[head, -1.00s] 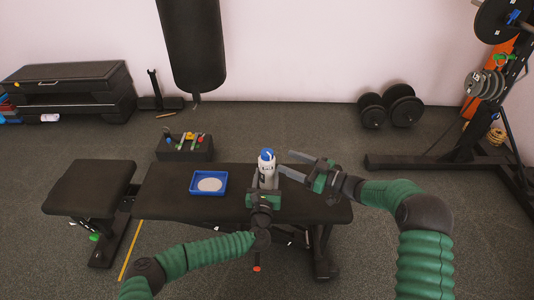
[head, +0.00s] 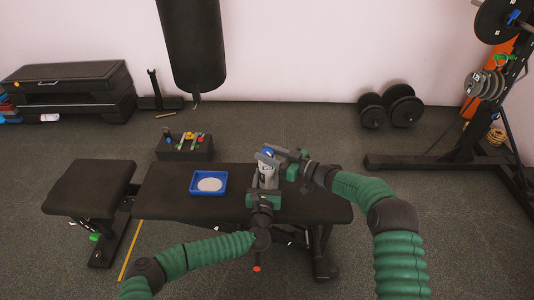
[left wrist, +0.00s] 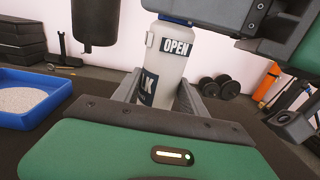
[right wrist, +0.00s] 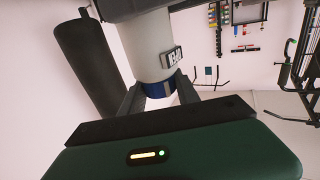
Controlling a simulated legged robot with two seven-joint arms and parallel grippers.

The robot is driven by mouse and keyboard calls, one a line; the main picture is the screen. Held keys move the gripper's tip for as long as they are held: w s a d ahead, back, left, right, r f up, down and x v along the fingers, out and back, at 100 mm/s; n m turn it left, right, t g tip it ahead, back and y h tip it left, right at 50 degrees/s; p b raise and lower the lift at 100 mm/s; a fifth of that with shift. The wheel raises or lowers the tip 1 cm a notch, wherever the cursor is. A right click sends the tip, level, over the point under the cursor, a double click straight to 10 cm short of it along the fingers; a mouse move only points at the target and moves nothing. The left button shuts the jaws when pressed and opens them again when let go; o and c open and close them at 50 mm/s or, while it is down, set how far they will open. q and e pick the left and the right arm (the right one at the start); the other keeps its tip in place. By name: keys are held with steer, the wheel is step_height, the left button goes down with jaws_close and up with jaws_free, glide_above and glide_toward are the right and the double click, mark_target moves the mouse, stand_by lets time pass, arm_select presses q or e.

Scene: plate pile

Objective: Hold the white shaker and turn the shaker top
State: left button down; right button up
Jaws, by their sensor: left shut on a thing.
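The white shaker (head: 267,179) stands upright over the right part of the bench. It has a blue top and dark labels, one reading "OPEN"; it fills the middle of the left wrist view (left wrist: 165,68). My left gripper (head: 264,187) is shut on the shaker's lower body. My right gripper (head: 270,158) is at the shaker's blue top (head: 268,152), with its fingers on either side of it. In the right wrist view the blue top (right wrist: 159,89) lies between the fingers. Whether they press on it I cannot tell.
A blue tray (head: 194,190) with a pale round thing in it lies left of the shaker on the black bench (head: 165,203). A dark box with coloured tools (head: 184,152) stands behind. A punching bag (head: 194,45) hangs at the back.

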steer(key=shift+d, duration=0.1)
jaws_close()
steer(key=m+t+h, duration=0.2)
steer(key=t, duration=0.1)
steer(key=shift+r+m, duration=0.15)
steer(key=shift+m, duration=0.15)
steer(key=shift+m+t+h, duration=0.9)
steer(key=shift+t+h, duration=0.2)
steer(key=shift+h, duration=0.3)
steer(key=o, duration=0.8)
jaws_free()
steer(key=shift+o, duration=0.2)
steer(key=v, duration=1.2)
